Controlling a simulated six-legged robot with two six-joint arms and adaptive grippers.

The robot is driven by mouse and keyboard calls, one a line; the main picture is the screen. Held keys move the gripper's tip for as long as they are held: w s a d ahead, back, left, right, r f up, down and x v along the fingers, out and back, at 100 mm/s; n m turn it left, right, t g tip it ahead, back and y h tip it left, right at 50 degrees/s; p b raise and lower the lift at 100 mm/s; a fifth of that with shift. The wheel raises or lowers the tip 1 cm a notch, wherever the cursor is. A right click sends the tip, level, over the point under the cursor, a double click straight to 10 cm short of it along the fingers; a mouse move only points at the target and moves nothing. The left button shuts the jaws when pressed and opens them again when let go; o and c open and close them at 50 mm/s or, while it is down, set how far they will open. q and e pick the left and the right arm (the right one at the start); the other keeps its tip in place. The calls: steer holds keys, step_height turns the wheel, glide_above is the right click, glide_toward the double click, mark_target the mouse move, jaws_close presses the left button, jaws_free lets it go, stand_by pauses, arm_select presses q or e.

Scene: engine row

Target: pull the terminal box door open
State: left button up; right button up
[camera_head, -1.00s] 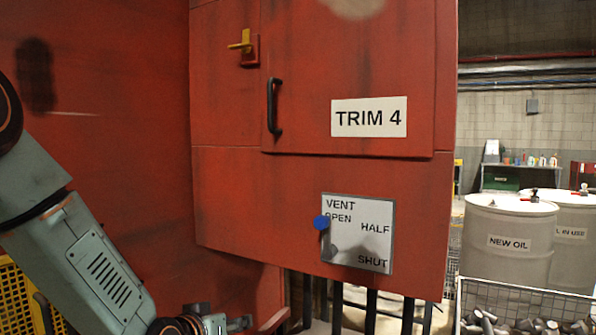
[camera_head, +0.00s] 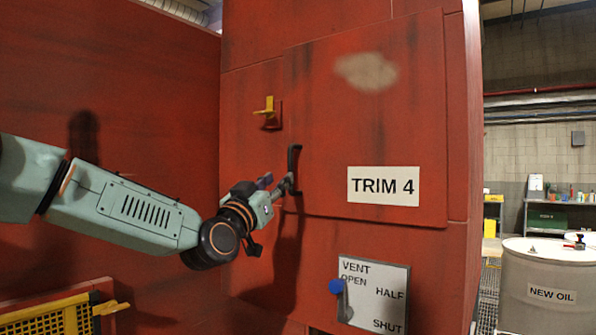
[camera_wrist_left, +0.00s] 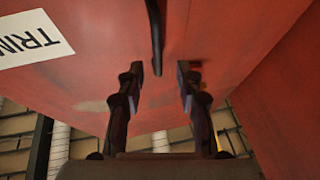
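The red terminal box door (camera_head: 400,110), labelled TRIM 4, looks shut in the head view. Its black bar handle (camera_head: 293,165) stands upright at the door's left edge. A yellow latch (camera_head: 268,108) sits left of the handle on the box. My left gripper (camera_head: 278,186) is at the lower part of the handle. In the left wrist view its two fingers (camera_wrist_left: 160,75) are spread apart, and the dark handle (camera_wrist_left: 157,35) hangs between and just beyond the fingertips. I cannot tell whether they touch it. My right gripper is not in view.
A white vent plate (camera_head: 385,292) with a blue-knobbed lever (camera_head: 336,287) is below the door. A yellow mesh guard (camera_head: 60,315) is at the lower left. A drum (camera_head: 540,285) marked NEW OIL stands beyond the box on the right.

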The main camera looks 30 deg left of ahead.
mark_target(290, 169)
arm_select(q)
steer(key=b, duration=0.2)
steer(key=w+b, duration=0.1)
steer(key=b, duration=0.1)
steer(key=shift+w+d+r, duration=0.1)
steer(key=shift+w+r, duration=0.1)
steer(key=shift+w, duration=0.05)
steer(key=x, duration=0.3)
steer(key=r+x, duration=0.1)
steer(key=x, duration=0.1)
steer(key=shift+s+d+f, duration=0.1)
steer(key=shift+s+d, duration=0.1)
steer(key=shift+w, duration=0.3)
steer(key=shift+w+a+f, duration=0.1)
steer(key=shift+w+a, duration=0.2)
steer(key=shift+w, duration=0.05)
steer(key=shift+s, duration=0.2)
steer(key=shift+s+d+r, duration=0.1)
steer(key=shift+d+r, duration=0.05)
steer(key=shift+r, duration=0.05)
steer(key=shift+c, duration=1.2)
steer(key=shift+f, duration=0.1)
steer(key=shift+c, duration=1.4)
jaws_close()
